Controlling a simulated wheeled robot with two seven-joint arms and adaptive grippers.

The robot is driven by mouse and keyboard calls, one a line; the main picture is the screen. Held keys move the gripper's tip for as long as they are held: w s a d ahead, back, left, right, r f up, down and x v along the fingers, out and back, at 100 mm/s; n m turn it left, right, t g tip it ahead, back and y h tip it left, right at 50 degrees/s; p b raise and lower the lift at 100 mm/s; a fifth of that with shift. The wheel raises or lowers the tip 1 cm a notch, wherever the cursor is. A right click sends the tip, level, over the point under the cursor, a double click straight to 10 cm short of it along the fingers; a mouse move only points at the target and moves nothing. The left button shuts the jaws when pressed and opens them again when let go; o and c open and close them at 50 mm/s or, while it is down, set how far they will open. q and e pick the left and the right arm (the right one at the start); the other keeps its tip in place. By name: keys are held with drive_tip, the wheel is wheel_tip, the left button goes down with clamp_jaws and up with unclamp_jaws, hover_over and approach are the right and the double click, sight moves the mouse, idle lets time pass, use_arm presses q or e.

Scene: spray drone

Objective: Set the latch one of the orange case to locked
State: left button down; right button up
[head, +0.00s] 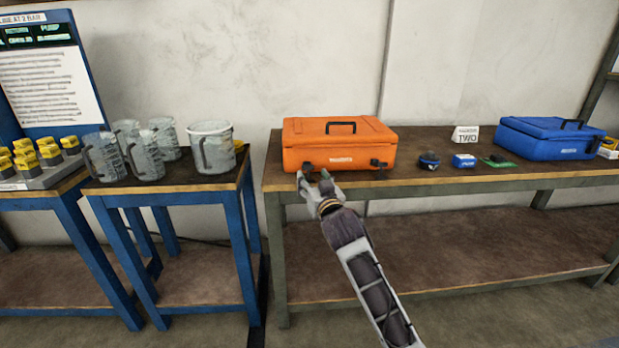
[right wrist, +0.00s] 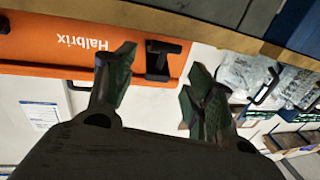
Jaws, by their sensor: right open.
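The orange case (head: 330,147) sits shut on the brown-topped bench, with a black handle on top and two dark latches on its front. My right gripper (head: 314,182) is at the front left corner of the case, just before the left latch. In the right wrist view, the orange case (right wrist: 50,42) appears upside down, and its dark latch (right wrist: 160,62) shows between the open fingers of the right gripper (right wrist: 160,92). I see nothing held, and I cannot tell whether a finger touches the latch. The right latch (head: 379,165) stands clear. My left gripper is out of view.
Clear jugs (head: 212,148) stand on the blue-legged table at left. The floor before the bench looks clear.

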sight(310, 180)
drive_tip(key=shift+w+a+b, duration=0.2)
drive_tip(key=shift+w+b, duration=0.1)
drive_tip(key=shift+w, duration=0.75)
drive_tip(key=shift+w+a+b, duration=0.15)
drive_tip(key=shift+w+b, duration=0.1)
drive_tip(key=shift+w, duration=0.75)
clamp_jaws()
